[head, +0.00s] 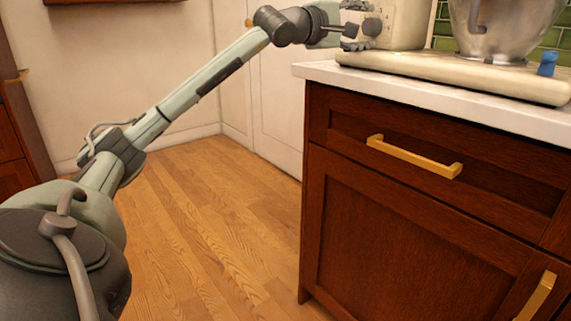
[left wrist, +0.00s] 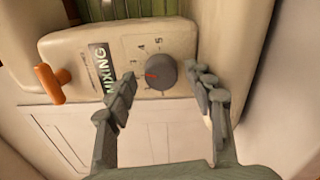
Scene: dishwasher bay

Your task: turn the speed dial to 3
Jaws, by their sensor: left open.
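The speed dial is a round dark grey knob (head: 373,27) on the side of a cream stand mixer (head: 405,25). In the left wrist view the dial (left wrist: 163,72) carries a red mark on its left side, facing left. Digits 4 and 5 show above it; the digit at the mark is too small to read. My left gripper (head: 362,25) is open at the dial. In the left wrist view its fingers stand on either side of the dial, apart from it, the left one partly covering the panel. My right gripper is not in view.
The mixer base (head: 450,75) stands on a white counter (head: 430,97) above dark wood cabinets. A steel bowl (head: 510,25) and a blue knob (head: 547,64) are to the right. An orange lever (left wrist: 50,84) sticks out beside the MIXING label. The floor left of the counter is clear.

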